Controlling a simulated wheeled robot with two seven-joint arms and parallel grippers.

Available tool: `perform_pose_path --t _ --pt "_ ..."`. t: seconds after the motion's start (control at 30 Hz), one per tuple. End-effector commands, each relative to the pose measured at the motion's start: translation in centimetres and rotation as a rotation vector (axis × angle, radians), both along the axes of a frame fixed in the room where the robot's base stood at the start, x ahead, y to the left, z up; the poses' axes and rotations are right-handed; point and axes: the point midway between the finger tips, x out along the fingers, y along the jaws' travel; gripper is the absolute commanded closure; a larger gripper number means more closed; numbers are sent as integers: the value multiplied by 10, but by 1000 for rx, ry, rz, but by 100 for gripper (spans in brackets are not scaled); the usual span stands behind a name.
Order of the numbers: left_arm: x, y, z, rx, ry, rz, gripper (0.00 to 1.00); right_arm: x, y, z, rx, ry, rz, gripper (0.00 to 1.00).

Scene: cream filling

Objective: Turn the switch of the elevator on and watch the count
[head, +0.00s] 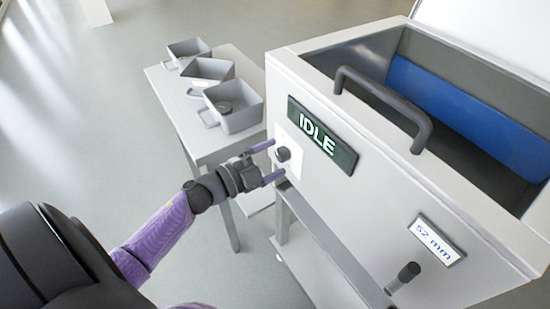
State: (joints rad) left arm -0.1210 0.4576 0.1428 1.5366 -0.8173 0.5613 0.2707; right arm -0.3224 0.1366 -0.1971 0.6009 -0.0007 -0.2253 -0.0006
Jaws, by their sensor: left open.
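A large light-grey machine (345,205) with an open top stands at the right. A dark display (321,137) on its front reads "IDLE". A dark round switch knob (283,154) sits on a white plate left of and below the display. My left gripper (270,161) is open, with its two purple fingers reaching toward the knob, one above and one below it. I cannot tell whether the fingers touch the knob. My right gripper is not in view.
A side table (170,98) at the back left holds several grey bins (241,119). The machine has a dark handle (384,100) on its top edge, a "52 mm" label (436,240) and a dark peg (405,275). The floor at left is clear.

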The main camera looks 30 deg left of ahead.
Motion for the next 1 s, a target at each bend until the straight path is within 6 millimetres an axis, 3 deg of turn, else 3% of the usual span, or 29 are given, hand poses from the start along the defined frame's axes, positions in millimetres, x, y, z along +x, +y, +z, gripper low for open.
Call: perform_pose_path --t 0.13,0.37,0.77,1.0 --pt "10 -4 0 -1 0 1 16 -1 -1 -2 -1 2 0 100" --pt "11 -5 0 -2 1 1 16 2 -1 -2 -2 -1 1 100" --pt "11 -5 0 -2 1 1 98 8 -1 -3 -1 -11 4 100" --pt "10 -5 0 9 -3 1 100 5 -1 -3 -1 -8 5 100"
